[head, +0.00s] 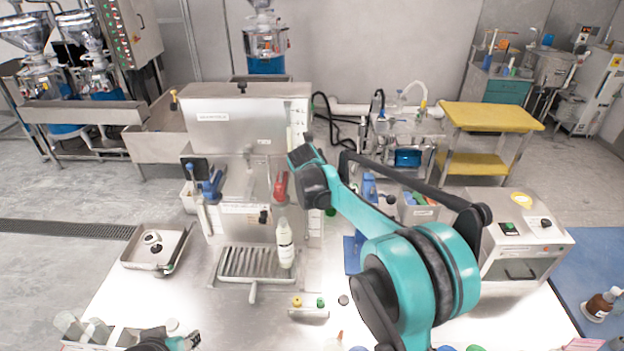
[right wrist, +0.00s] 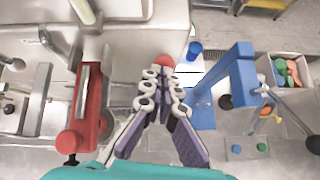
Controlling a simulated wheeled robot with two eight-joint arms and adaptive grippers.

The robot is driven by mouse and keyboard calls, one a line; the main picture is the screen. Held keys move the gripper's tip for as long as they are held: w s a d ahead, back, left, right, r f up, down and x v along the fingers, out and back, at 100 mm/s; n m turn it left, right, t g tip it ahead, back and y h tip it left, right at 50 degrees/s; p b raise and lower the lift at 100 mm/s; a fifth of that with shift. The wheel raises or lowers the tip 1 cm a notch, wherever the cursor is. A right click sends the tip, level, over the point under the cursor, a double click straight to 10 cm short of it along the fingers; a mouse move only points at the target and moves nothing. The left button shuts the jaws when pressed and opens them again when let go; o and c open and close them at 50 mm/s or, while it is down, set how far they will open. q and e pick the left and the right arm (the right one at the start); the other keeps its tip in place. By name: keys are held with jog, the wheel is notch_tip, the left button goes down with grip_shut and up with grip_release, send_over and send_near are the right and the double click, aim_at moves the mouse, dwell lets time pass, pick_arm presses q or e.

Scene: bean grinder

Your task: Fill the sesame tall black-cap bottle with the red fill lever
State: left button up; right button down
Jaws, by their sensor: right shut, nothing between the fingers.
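A white labelled bottle (head: 285,243) stands upright on the slotted drip tray (head: 240,262) in front of the steel filling machine (head: 228,115). I see no cap on it. The red fill lever (head: 281,186) is on the machine's front, above the bottle. A large red part, apparently that lever, is at left in the right wrist view (right wrist: 88,108). My right gripper (right wrist: 165,78) is shut and empty, right of this red part and apart from it; the arm hides its fingers in the head view. My left gripper (head: 188,342) is partly cut off at the bottom edge.
A blue upright fixture (right wrist: 235,85) stands close right of my right gripper. A small rack (head: 308,312) with yellow and green knobs and a dark disc (head: 343,300) lie in front. A metal tray (head: 157,250) is left; a boxy appliance (head: 525,240) is right.

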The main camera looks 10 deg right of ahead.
jog(key=shift+w+d+r, duration=0.15)
jog(key=shift+w, duration=0.4)
jog(key=shift+w+d+r, duration=0.1)
jog(key=shift+w+d, duration=0.05)
jog(key=shift+w, duration=0.35)
